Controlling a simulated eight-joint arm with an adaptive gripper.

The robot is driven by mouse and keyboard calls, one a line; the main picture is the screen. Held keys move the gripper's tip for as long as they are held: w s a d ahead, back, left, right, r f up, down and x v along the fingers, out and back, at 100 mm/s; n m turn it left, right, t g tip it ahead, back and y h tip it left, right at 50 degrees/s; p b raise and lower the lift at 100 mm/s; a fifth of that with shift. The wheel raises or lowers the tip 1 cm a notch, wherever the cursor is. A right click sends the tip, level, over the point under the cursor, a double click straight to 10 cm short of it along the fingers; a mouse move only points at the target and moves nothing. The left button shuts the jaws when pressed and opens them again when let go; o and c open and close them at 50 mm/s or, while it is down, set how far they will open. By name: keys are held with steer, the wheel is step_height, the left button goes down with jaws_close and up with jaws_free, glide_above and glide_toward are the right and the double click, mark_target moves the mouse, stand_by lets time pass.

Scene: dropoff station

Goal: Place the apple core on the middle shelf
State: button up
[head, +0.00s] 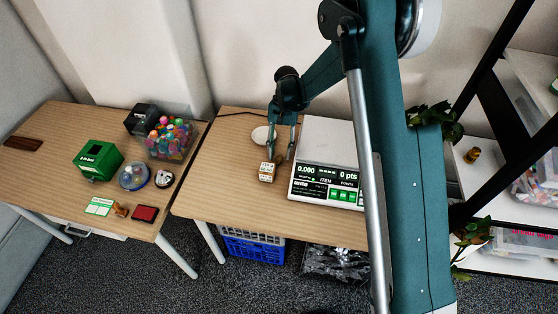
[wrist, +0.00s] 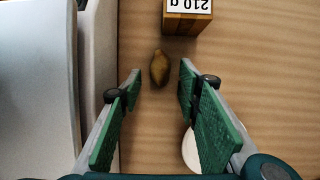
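The apple core (wrist: 160,68) is a small brown, tapered piece lying on the wooden table, between the tips of my gripper (wrist: 160,75) in the wrist view. The gripper is open, with a gap on both sides of the core. In the head view my gripper (head: 281,155) points down over the table, left of the scale, and its fingers partly hide the core. How high the fingertips are above the table is hard to tell. The white shelf unit (head: 490,185) stands at the far right, partly behind my arm and a black post.
A weight block marked 210 g (wrist: 188,14) lies close beyond the core. The scale (head: 327,147) is right of the gripper, and a white round dish (head: 260,135) is left. A small brown-yellow object (head: 472,155) and trailing plants (head: 437,119) occupy the shelf area.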

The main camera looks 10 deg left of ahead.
steer(key=c, duration=0.8)
steer(key=shift+r+p, duration=0.9)
steer(key=shift+r, duration=4.15)
